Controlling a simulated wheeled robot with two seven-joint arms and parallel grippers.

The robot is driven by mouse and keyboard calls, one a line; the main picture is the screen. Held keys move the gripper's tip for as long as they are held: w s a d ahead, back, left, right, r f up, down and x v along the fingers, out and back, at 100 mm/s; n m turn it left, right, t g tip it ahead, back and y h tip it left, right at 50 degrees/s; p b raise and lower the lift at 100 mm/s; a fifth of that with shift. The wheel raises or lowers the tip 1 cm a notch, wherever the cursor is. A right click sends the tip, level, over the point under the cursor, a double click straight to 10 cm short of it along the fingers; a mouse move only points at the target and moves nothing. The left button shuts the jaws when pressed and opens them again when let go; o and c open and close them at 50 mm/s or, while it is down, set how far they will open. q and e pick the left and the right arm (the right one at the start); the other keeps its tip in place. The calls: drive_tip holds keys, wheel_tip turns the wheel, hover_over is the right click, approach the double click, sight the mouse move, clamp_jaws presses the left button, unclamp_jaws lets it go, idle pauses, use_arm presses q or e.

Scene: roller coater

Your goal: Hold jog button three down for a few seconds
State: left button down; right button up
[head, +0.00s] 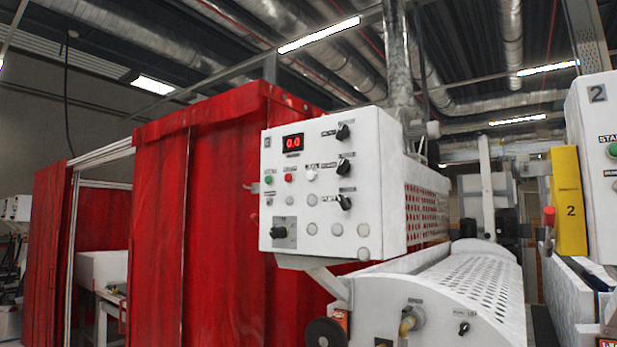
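A white control box (330,218) hangs on an arm above a white roller machine, near the middle of the head view. It has a red display (293,142) reading 0.0. Below the display are a green button (268,181), a red button (289,178) and a white button (311,174) with a small dark label that may read JOG. The number at the box's upper left corner is too small to read surely. Several black knobs (343,166) line its right side, and one dark knob (279,232) is at lower left. Neither of my grippers is in view.
Red curtains (220,200) hang behind and left of the box. The white machine (440,290) with a perforated cover stands below it. At right are a yellow post marked 2 (568,200) and another white box marked 2 (598,150), with a green button.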

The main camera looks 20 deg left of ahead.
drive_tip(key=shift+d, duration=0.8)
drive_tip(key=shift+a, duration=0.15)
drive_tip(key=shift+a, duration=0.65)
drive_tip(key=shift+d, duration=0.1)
